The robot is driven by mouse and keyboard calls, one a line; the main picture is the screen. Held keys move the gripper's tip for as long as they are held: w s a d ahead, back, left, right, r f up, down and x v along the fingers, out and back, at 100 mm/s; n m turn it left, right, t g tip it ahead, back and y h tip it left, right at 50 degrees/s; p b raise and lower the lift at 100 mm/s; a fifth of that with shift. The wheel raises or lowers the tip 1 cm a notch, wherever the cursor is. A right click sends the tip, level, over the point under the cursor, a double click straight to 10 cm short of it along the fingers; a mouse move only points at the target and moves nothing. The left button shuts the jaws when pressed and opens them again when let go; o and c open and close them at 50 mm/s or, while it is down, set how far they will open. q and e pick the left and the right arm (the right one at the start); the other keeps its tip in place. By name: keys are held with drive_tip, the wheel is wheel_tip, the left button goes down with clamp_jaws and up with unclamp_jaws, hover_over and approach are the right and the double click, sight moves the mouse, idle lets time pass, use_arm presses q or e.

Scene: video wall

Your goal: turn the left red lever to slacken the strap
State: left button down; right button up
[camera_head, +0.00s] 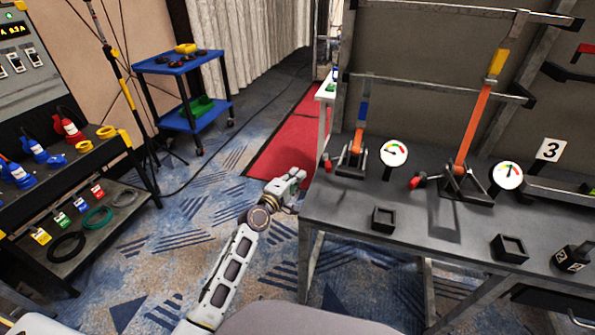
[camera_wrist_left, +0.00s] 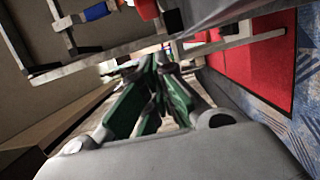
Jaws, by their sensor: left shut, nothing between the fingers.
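The left red lever (camera_head: 327,163) sticks out at the left end of the grey bench, at the foot of the left strap (camera_head: 361,122), which is blue above and orange below. My left gripper (camera_head: 300,178) is shut and empty, beside the bench's left edge, a little left of and below the lever and apart from it. In the left wrist view its green-sided fingers (camera_wrist_left: 157,65) are together. Part of the strap's blue band (camera_wrist_left: 97,11) shows at that view's top left. I cannot make out the lever there for certain. My right gripper is not in view.
The grey bench (camera_head: 340,211) carries a second red lever (camera_head: 415,182) under a taller orange strap (camera_head: 477,125), round gauges (camera_head: 394,153) and small black boxes (camera_head: 384,219). A red mat (camera_head: 283,150) lies behind my left gripper. A blue cart (camera_head: 180,62) stands further back.

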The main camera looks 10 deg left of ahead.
use_arm(q)
drive_tip(key=s, duration=0.5)
drive_tip(key=shift+s+p, duration=0.35)
drive_tip(key=shift+p, duration=0.05)
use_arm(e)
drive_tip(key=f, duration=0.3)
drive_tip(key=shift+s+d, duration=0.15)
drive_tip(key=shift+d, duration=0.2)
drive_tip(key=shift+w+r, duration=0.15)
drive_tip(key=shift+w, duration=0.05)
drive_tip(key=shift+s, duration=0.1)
